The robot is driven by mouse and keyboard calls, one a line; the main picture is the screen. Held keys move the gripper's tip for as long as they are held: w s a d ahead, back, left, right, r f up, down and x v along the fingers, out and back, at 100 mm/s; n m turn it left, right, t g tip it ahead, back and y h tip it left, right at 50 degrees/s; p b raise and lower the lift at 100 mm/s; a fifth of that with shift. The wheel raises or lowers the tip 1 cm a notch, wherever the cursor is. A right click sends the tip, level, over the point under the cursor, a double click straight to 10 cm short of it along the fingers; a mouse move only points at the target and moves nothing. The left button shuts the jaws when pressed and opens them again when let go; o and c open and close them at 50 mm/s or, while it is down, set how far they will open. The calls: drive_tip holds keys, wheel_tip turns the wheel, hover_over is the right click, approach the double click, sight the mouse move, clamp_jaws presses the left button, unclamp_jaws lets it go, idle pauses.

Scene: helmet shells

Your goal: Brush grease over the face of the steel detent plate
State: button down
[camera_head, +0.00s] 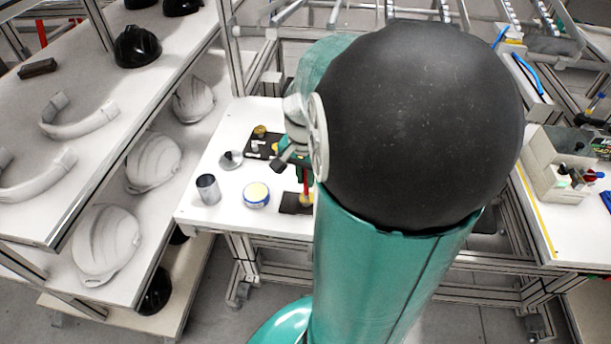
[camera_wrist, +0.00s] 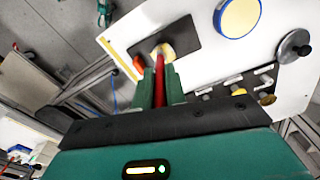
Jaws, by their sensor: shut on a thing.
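My gripper (camera_wrist: 161,76) is shut on the red handle of a brush (camera_wrist: 160,66), its two green fingers on either side. The brush's pale yellow head (camera_wrist: 166,50) lies over a dark flat plate (camera_wrist: 182,29), which looks like the steel detent plate; I cannot tell whether it touches. In the head view the dark plate (camera_head: 290,206) lies at the table's front, partly hidden by my arm, with the red brush (camera_head: 306,182) above it. A blue-rimmed tin with a pale yellow top (camera_wrist: 237,17), perhaps the grease, stands beside the plate; it also shows in the head view (camera_head: 256,194).
On the white table (camera_head: 228,215) stand a grey metal cup (camera_head: 207,188) and a silver disc with a knob (camera_head: 231,159). A dark board with brass parts (camera_head: 262,146) lies behind. A shelf with white helmet shells (camera_head: 153,161) stands left.

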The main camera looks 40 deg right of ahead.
drive_tip(key=shift+r, duration=3.35)
